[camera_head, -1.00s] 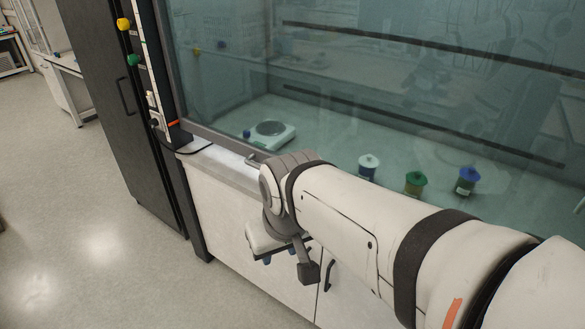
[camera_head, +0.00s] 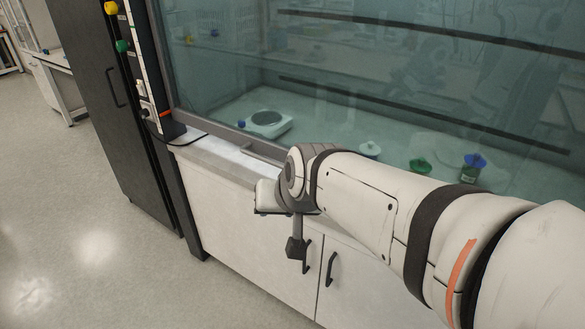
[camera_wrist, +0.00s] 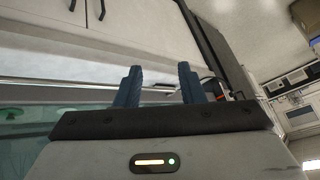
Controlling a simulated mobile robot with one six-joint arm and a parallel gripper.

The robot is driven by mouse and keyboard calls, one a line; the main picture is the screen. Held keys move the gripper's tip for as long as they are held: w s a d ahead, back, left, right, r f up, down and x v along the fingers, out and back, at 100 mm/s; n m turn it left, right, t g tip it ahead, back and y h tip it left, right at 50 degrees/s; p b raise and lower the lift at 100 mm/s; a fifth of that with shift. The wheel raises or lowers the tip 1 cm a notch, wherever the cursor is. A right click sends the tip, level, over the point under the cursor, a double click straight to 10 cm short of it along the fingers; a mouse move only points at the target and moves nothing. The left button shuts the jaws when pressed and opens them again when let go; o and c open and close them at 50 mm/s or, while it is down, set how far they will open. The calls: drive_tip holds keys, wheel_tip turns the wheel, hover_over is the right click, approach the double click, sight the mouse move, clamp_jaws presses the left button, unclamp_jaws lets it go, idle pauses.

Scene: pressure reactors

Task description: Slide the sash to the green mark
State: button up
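The sash (camera_head: 330,70) is a large tinted glass pane on the hood. Its grey lower frame sits low, near the worktop, and carries a handle bar (camera_head: 262,155), partly hidden behind my arm. My gripper (camera_wrist: 157,84) shows two blue fingers standing apart with nothing clearly held between them. A pale rail crosses behind the fingers in the wrist view; I cannot tell whether they touch it. In the head view the fingertips are hidden by my wrist. An orange mark (camera_head: 166,114) shows on the left post; a green knob (camera_head: 122,46) sits higher, but no clear green mark shows.
Behind the glass stand a white balance (camera_head: 267,122) and lidded containers, including a blue-lidded one (camera_head: 473,165). White cabinet doors with dark handles (camera_head: 331,268) are below the worktop. A dark cabinet (camera_head: 100,90) stands left. Open floor (camera_head: 90,220) lies in front.

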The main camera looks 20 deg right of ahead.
drive_tip(key=w+d+f+m+t+h+b, duration=0.1)
drive_tip(key=w+f+m+t+h+b, duration=0.1)
drive_tip(key=w+f+m+t+b, duration=0.45)
drive_tip(key=w+d+f+m+t+h+b, duration=0.1)
drive_tip(key=w+d+m+t+h+b, duration=0.2)
drive_tip(key=w+b, duration=0.7)
drive_tip(key=s+d+f+m+g+h+b, duration=0.35)
drive_tip(key=d+f+m+h+b, duration=0.6)
drive_tip(key=m+b, duration=0.65)
drive_tip(key=w+d+r+h, duration=0.1)
drive_tip(key=d, duration=0.1)
drive_tip(key=w+d+r, duration=0.1)
drive_tip(key=w, duration=0.1)
drive_tip(key=w+d+r+h, duration=0.1)
drive_tip(key=w+d, duration=0.1)
drive_tip(key=shift+d+r+m+h, duration=0.2)
drive_tip(key=shift+d+m+h, duration=0.05)
drive_tip(key=shift+d+h, duration=0.1)
clamp_jaws()
